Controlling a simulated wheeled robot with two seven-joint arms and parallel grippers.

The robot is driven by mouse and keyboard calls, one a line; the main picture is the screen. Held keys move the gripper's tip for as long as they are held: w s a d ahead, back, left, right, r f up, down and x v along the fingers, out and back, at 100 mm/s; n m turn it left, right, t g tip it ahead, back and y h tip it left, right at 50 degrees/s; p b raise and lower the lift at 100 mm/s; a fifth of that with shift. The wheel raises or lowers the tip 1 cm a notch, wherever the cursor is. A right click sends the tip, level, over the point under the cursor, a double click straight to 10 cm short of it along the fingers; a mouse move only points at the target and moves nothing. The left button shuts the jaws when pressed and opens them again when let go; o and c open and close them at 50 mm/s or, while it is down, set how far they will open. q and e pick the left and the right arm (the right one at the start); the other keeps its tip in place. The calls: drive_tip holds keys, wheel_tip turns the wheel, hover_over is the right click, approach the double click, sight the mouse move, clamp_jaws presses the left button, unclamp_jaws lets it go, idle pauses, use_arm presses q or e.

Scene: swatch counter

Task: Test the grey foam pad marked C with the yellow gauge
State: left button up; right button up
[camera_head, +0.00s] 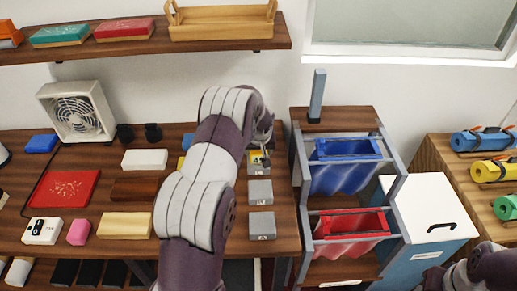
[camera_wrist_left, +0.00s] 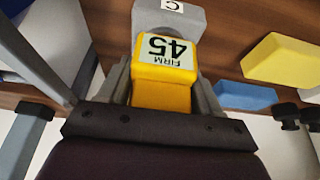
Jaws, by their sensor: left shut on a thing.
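My left gripper (camera_head: 262,150) is shut on the yellow gauge (camera_wrist_left: 165,72), whose face reads "45 FIRM" upside down in the left wrist view. A small yellow part of the gauge (camera_head: 258,157) shows beside my wrist in the head view. The grey foam pad marked C (camera_wrist_left: 168,18) is right behind the gauge in the left wrist view, partly covered by it. In the head view the farthest grey pad (camera_head: 259,169) lies under the gripper. I cannot tell whether gauge and pad touch. My right gripper is not in view; part of that arm shows at lower right.
Two more grey pads, a middle one (camera_head: 260,191) and a near one (camera_head: 262,226), lie in the same column. Right of them stands a rack with a blue bin (camera_head: 345,178) and a red bin (camera_head: 350,224).

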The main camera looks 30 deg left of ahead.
use_arm(q)
wheel_tip(320, 180, up, 7)
drive_tip(key=p, duration=0.4)
drive_tip(key=shift+f, duration=0.1)
drive_tip(key=shift+w, duration=0.15)
idle(0.5)
